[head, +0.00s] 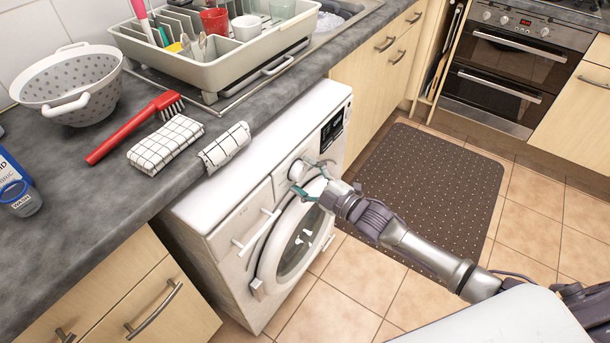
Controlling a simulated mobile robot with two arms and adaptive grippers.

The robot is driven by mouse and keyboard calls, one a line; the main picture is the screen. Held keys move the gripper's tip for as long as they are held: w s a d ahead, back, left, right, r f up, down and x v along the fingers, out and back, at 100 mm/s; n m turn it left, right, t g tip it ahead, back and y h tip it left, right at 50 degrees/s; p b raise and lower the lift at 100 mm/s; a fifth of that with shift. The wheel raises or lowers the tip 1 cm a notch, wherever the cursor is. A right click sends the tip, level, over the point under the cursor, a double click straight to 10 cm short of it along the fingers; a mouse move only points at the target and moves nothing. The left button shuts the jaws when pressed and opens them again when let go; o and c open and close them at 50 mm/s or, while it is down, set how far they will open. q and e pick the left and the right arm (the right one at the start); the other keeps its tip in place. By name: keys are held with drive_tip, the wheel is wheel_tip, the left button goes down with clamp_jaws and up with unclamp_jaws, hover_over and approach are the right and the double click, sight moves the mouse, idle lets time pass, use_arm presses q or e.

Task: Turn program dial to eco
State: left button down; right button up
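The white washing machine (235,205) stands under the grey worktop. Its round program dial (296,172) is on the upper front panel, left of a dark display (332,129). My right gripper (300,174) is at the dial, with its fingers spread apart, one above and one below it. I cannot tell whether the fingertips touch the dial. The dial's markings are too small to read, so its setting cannot be told. My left gripper is out of view.
The machine's round door (298,240) is just below my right gripper. A checked cloth (225,146) hangs over the worktop edge above. A dish rack (215,70), colander (72,84) and red brush (130,130) are on the worktop. A dark mat (430,195) covers the floor to the right.

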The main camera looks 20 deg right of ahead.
drive_tip(key=c, duration=1)
drive_tip(key=shift+m, duration=0.3)
drive_tip(key=m+p, duration=0.2)
drive_tip(key=shift+r+m+g, duration=0.2)
drive_tip(key=shift+m+g, duration=0.1)
drive_tip(key=m+p, duration=0.1)
drive_tip(key=m, duration=0.3)
drive_tip(key=shift+d+g+p, duration=0.1)
drive_tip(key=shift+g+p, duration=0.2)
drive_tip(key=m, duration=0.4)
drive_tip(key=shift+g, duration=0.3)
drive_tip(key=m+y+b, duration=0.1)
drive_tip(key=m, duration=0.4)
drive_tip(key=shift+w+d+g, duration=0.1)
drive_tip(key=shift+g, duration=0.3)
